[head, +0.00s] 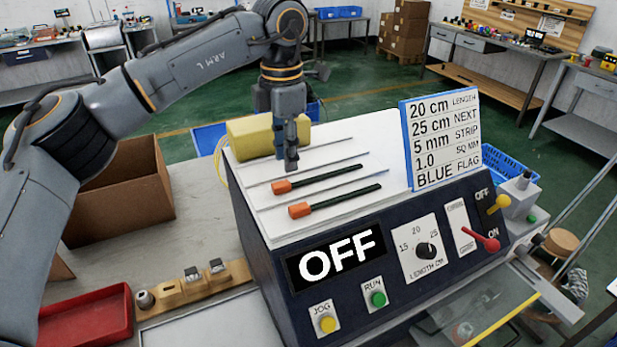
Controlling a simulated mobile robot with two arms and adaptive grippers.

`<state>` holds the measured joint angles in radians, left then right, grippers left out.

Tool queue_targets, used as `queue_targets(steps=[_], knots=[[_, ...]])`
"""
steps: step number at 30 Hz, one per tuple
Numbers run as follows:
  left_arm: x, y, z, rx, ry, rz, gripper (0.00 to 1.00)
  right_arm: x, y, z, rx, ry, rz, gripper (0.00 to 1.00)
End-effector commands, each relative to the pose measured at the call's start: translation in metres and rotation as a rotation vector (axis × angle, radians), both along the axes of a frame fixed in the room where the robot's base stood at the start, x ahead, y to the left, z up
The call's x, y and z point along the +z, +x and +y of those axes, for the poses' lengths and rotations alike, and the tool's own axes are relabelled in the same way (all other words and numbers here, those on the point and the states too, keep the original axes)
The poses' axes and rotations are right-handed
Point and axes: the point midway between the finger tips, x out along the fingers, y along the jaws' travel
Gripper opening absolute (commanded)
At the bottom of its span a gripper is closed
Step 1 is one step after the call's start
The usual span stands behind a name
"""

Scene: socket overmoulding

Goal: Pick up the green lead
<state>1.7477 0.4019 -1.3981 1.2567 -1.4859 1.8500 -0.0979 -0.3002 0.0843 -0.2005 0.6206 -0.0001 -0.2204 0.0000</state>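Two dark green leads, each with an orange end at the left, lie on the white ridged top (390,160) of the machine. The farther green lead (335,178) and the nearer green lead (345,201) are roughly parallel. My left gripper (291,163) points down over the top, just behind the orange end (282,187) of the farther lead. Its fingers show as one narrow dark shape, so the gap between them cannot be made out. I cannot tell whether it touches the top. My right gripper is out of view.
The machine's dark front has an OFF display (335,255), knobs and levers. A sign board (440,138) stands at the top's right. A yellow block (268,135) sits behind my gripper. A cardboard box (125,195) and red tray (85,318) are at left.

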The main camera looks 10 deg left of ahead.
Motion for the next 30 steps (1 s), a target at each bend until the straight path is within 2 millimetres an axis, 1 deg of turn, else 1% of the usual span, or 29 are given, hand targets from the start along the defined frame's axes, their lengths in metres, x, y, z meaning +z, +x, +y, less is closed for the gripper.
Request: queue_targets(steps=[1, 2, 5, 8, 9, 12, 16, 20, 21, 25, 30], knots=[[-0.002, 0.0, 0.0, 0.001, 0.001, 0.001, 0.3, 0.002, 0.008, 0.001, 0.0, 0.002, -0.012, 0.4], [-0.004, 0.0, 0.0, 0.001, 0.001, 0.002, 0.3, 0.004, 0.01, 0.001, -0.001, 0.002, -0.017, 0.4], [-0.016, -0.002, 0.0, 0.001, 0.001, 0.003, 0.3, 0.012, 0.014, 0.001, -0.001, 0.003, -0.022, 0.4], [-0.032, -0.004, -0.002, -0.001, 0.002, 0.004, 0.3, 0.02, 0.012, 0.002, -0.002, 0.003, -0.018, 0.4], [-0.038, -0.003, -0.002, 0.001, 0.001, 0.003, 0.3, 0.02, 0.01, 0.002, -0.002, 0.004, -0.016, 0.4], [-0.048, -0.003, -0.001, 0.001, 0.001, 0.001, 0.3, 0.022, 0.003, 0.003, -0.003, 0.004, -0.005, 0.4], [-0.053, -0.002, -0.002, 0.002, 0.0, -0.001, 0.3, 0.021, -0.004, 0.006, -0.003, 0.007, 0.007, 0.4], [-0.053, -0.002, -0.002, 0.001, 0.0, -0.001, 0.3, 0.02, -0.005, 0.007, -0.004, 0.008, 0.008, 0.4], [-0.053, -0.002, -0.002, 0.001, 0.0, -0.001, 0.26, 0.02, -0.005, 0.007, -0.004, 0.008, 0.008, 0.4], [-0.053, -0.002, -0.002, 0.001, 0.001, -0.001, 0.0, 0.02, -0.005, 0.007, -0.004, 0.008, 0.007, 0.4], [-0.052, -0.002, -0.002, 0.001, 0.0, -0.001, 0.0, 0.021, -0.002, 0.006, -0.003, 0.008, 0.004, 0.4]])
